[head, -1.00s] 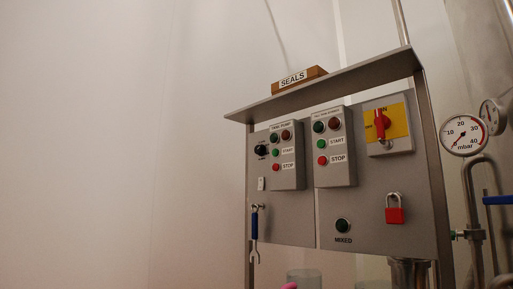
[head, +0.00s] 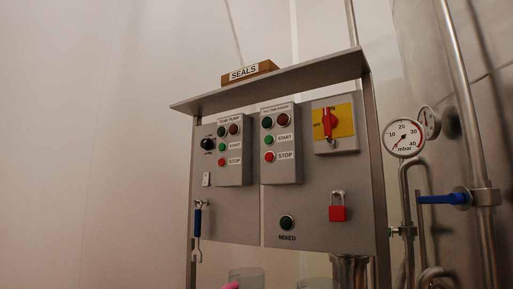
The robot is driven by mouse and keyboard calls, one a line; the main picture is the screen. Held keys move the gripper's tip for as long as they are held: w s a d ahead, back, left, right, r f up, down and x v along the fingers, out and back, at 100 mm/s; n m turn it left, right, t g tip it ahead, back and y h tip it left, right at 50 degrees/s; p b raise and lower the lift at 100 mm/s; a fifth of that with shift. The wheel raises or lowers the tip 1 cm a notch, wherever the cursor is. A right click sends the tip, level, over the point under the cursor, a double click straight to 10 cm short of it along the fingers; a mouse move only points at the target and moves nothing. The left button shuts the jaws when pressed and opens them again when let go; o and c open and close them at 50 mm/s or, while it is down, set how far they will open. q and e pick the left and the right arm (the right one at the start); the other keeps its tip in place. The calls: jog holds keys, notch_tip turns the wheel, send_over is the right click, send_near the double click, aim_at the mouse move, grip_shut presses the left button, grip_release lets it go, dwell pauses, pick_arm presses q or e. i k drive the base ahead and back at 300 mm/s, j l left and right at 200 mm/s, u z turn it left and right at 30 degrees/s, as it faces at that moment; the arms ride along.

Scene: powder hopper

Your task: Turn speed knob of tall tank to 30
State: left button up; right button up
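A grey control panel (head: 240,217) stands right of centre under a sloped metal hood. A small black rotary knob (head: 207,144) sits at its upper left, with small marks around it that are too small to read. I cannot tell whether it is the tall tank's speed knob or what value it points to. The box labelled TANK PUMP (head: 230,175) is right of the knob. A second box (head: 283,174), its top label too small to read surely, has START and STOP buttons. Neither of my grippers is in view.
A red switch on a yellow plate (head: 345,114), red padlock (head: 338,213), MIXED button (head: 287,223) and hanging blue-handled wrench (head: 197,222) are on the panel. A mbar gauge (head: 403,138), blue-handled valve (head: 441,199) and steel pipes stand right. A SEALS box (head: 249,74) lies on the hood.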

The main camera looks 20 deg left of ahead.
aim_at(207, 143)
jog(key=j+z, duration=0.35)
jog(key=j, duration=0.2)
jog(key=j+z, duration=0.35)
jog(key=j, duration=0.15)
